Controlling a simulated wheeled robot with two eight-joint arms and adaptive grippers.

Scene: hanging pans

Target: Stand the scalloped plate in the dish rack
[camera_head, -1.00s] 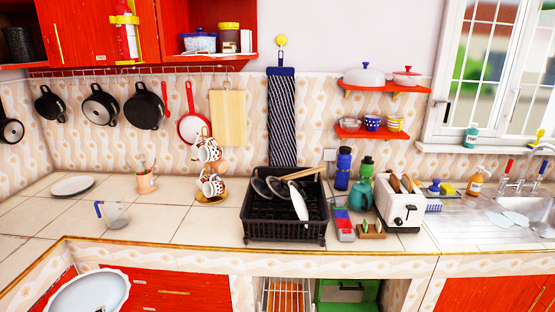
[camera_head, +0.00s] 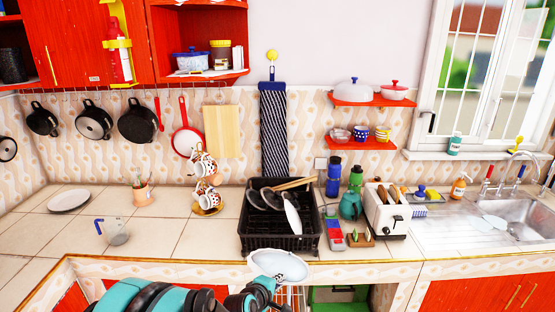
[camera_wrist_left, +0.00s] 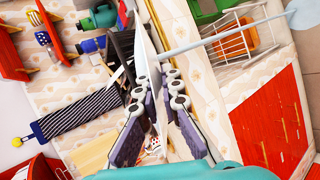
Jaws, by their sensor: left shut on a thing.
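The white scalloped plate (camera_head: 279,265) is held in front of the dish rack, low in the head view and near the counter's front edge. My left gripper (camera_head: 264,286) is shut on its near edge. In the left wrist view the plate (camera_wrist_left: 148,48) shows almost edge-on between the fingers (camera_wrist_left: 157,88). The black dish rack (camera_head: 280,242) stands on the counter just beyond the plate. It holds dark round lids or pans, a white oval piece (camera_head: 292,214) standing tilted, and wooden handles. My right gripper is not in view.
A mug tree (camera_head: 207,198) stands left of the rack. A sponge stack (camera_head: 335,233), bottles (camera_head: 333,178) and the toaster (camera_head: 388,212) crowd its right side. Counter left of the rack is mostly free.

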